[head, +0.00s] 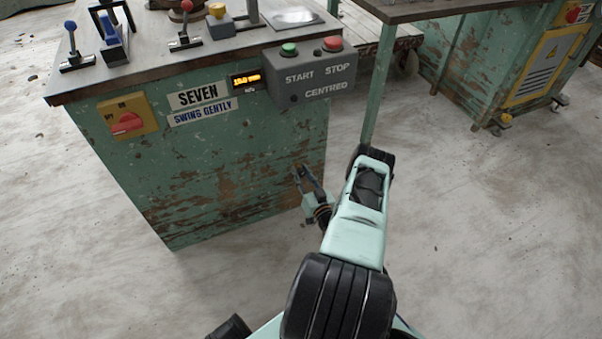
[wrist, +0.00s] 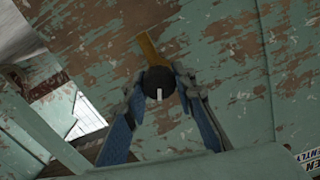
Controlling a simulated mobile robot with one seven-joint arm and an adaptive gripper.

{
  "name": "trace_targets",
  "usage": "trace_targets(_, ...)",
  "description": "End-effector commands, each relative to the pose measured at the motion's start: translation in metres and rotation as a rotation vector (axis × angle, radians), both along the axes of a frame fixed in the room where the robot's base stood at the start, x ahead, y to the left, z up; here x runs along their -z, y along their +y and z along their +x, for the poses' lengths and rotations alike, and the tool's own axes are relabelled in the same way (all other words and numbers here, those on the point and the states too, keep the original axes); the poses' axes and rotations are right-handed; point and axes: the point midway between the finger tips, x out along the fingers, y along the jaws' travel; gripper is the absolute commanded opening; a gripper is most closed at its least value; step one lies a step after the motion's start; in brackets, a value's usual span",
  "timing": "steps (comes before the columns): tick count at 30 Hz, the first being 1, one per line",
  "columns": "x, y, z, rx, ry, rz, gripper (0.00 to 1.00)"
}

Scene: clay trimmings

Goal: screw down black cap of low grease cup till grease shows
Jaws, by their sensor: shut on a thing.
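The black cap (wrist: 158,86) of the low grease cup shows in the wrist view, round, with a white mark on its face. A brass-coloured stem or fitting (wrist: 147,47) runs from it up along the worn green panel. My gripper (wrist: 158,78) has one finger on each side of the cap and is shut on it. In the head view my gripper (head: 304,168) is low against the right part of the green cabinet front (head: 215,190). The cap cannot be made out there. I cannot make out any grease.
A grey box with START and STOP buttons (head: 312,77) juts out above my gripper. A red rotary switch (head: 127,123) is on the cabinet's upper left. Levers and clamps stand on the top (head: 150,50). A table leg (head: 380,90) stands right of the cabinet. The floor in front is clear.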

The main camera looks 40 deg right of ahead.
Motion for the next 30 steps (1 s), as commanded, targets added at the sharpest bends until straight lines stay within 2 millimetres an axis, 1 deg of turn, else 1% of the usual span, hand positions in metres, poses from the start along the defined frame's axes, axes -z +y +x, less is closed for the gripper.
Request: trace_targets(30,0.0012,-0.0031,0.0008,0.001,-0.227,0.934,0.00)
